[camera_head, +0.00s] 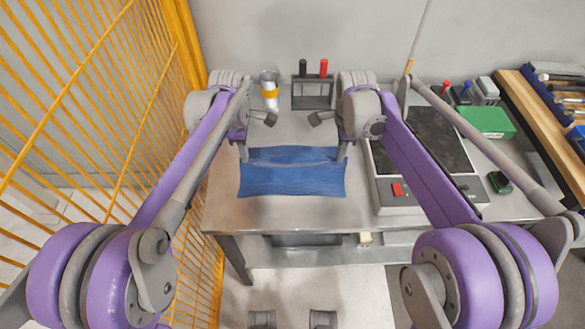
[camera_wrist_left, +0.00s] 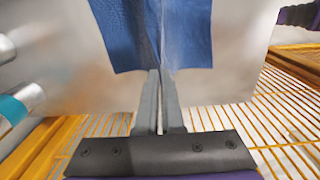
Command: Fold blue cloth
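The blue cloth (camera_head: 292,178) lies spread on the grey metal table, with a wrinkle running sideways across its upper part. My left gripper (camera_head: 244,158) is at the cloth's upper left edge. In the left wrist view, the close-set fingertips (camera_wrist_left: 160,73) of this gripper are shut on the edge of the cloth (camera_wrist_left: 185,35), which creases between them. My right gripper (camera_head: 342,157) is at the cloth's upper right edge. Its fingers look like one narrow strip and appear shut on the cloth, though the exact contact is small in view.
A grey device with a dark top (camera_head: 425,140) stands right of the cloth. A green box (camera_head: 487,122) is farther right. A yellow mesh fence (camera_head: 100,110) borders the left. The table's front strip is clear.

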